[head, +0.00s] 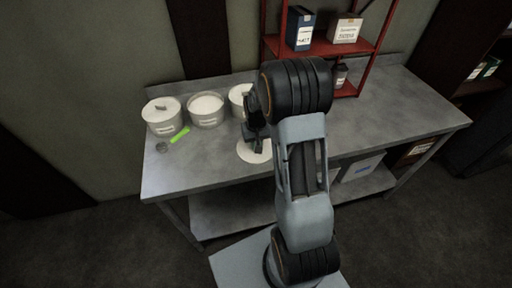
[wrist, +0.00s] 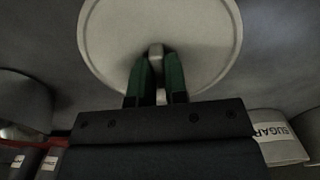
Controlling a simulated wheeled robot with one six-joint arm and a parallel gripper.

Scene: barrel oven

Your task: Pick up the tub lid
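The tub lid is a round, cream disc with a small knob in its middle. It lies on the grey worktop under my gripper in the head view (head: 247,153) and fills the upper middle of the wrist view (wrist: 105,35). My gripper (wrist: 158,62) has its two green fingers on either side of the knob. Whether the fingers press on the knob or only stand close beside it is not clear. In the head view my gripper (head: 256,146) is partly hidden by my arm, which also covers part of the lid.
A green strip (head: 180,135) lies in front. A red shelf (head: 374,50) with boxes stands behind my arm. The worktop's right side (head: 405,108) is clear.

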